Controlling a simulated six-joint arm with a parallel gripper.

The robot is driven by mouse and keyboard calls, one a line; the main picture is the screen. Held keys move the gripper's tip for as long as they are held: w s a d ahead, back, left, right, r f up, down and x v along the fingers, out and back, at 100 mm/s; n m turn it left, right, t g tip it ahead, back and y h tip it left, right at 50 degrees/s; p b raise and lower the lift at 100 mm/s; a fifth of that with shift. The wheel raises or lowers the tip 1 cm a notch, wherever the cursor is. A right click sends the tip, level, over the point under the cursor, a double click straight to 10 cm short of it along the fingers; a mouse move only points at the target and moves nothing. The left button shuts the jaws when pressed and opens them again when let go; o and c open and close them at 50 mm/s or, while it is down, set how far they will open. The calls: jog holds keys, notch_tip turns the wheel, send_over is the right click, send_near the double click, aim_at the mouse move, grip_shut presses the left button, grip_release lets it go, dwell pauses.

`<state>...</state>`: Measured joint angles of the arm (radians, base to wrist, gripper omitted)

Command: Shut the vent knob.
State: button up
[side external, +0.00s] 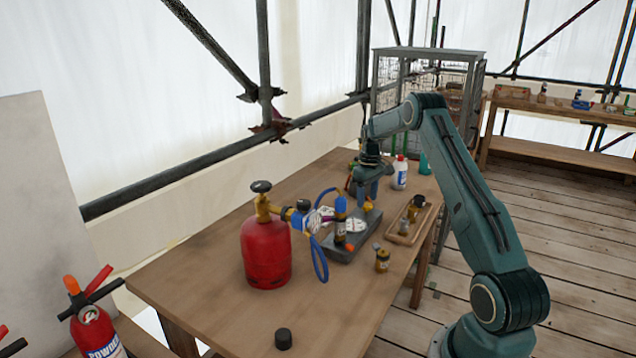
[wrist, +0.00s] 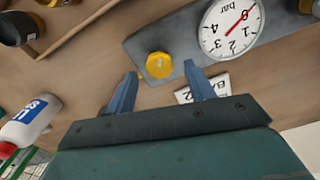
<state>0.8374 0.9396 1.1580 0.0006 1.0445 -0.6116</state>
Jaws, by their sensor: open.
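A yellow knob (wrist: 159,65), which I take to be the vent knob, sits on the grey base plate (wrist: 190,38) in the wrist view. A white pressure gauge (wrist: 231,28) lies right of it on the same plate. My gripper (wrist: 160,80) is open and empty. Its two blue fingertips stand to the left and right, just below the knob in the picture; I cannot tell the height between them.
A red gas cylinder (side external: 265,250) with a blue hose (side external: 318,260) stands left of the plate. A wooden tray (side external: 402,238) and a brass fitting (side external: 382,260) are to its right. A white bottle (side external: 400,172) stands behind. The near table is clear except for a black cap (side external: 283,338).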

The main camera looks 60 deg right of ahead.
jog(key=shift+f, duration=0.95)
jog(key=shift+c, duration=0.3)
jog(key=c, duration=0.9)
jog(key=shift+m, duration=0.4)
jog(key=m, duration=0.5)
jog(key=shift+m, duration=0.4)
jog(key=m, duration=0.5)
jog(key=shift+m, duration=0.4)
